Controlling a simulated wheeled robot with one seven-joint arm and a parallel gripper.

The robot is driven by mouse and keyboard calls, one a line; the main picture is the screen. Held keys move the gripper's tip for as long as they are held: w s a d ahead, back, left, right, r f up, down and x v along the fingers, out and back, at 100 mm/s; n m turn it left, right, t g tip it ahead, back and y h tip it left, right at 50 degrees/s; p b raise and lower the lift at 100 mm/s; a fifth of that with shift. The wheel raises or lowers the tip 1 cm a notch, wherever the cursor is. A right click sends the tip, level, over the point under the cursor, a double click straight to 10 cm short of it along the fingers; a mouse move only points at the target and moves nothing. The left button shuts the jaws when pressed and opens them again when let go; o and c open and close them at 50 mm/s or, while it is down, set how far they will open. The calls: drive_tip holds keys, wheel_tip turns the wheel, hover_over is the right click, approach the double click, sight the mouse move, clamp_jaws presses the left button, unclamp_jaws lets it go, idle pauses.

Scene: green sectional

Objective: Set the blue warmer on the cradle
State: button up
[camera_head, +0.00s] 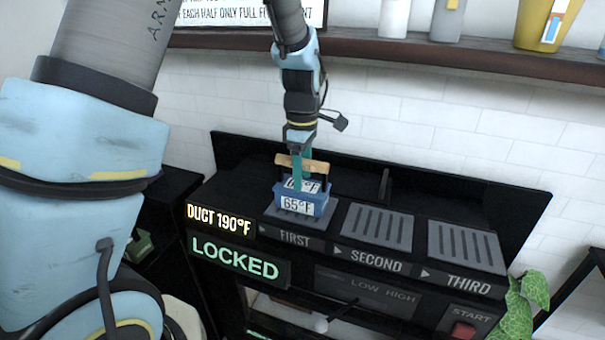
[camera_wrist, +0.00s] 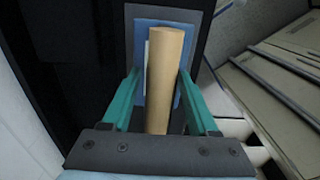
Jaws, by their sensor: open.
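The blue warmer (camera_head: 289,203), a blue box marked 65°F with a wooden bar handle (camera_head: 302,165), appears to sit on the slatted grey plate (camera_head: 272,212) marked FIRST. My gripper (camera_head: 302,158) is right above it, pointing down, with teal fingers at the handle. In the wrist view my gripper (camera_wrist: 160,76) is open, its fingers on either side of the wooden handle (camera_wrist: 166,85). The blue body (camera_wrist: 150,28) shows beneath, partly hidden by the handle. I cannot tell which part is called the cradle.
Bare slatted plates marked SECOND (camera_head: 377,227) and THIRD (camera_head: 466,246) lie to the right on the black unit. Its lit signs read DUCT 190°F (camera_head: 219,219) and LOCKED (camera_head: 235,258). A red START button (camera_head: 463,331) is at lower right. A shelf (camera_head: 450,52) runs above, behind.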

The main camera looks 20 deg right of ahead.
wheel_tip(320, 180, up, 12)
drive_tip(key=shift+r+b, duration=0.1)
drive_tip(key=shift+b, duration=0.75)
drive_tip(key=w+a+f+m, duration=0.1)
drive_tip(key=a+f+m, duration=0.1)
drive_tip(key=a, duration=0.6)
drive_tip(key=w+a+f+m, duration=0.1)
drive_tip(key=a+f+m, duration=0.1)
drive_tip(key=a, duration=0.6)
drive_tip(key=s+a+f+m, duration=0.2)
drive_tip(key=s+a+m, duration=0.1)
drive_tip(key=a, duration=0.4)
drive_tip(key=s+a+f+m+t, duration=0.1)
drive_tip(key=s+a+f+m, duration=0.2)
drive_tip(key=a, duration=0.4)
drive_tip(key=shift+m+t, duration=0.3)
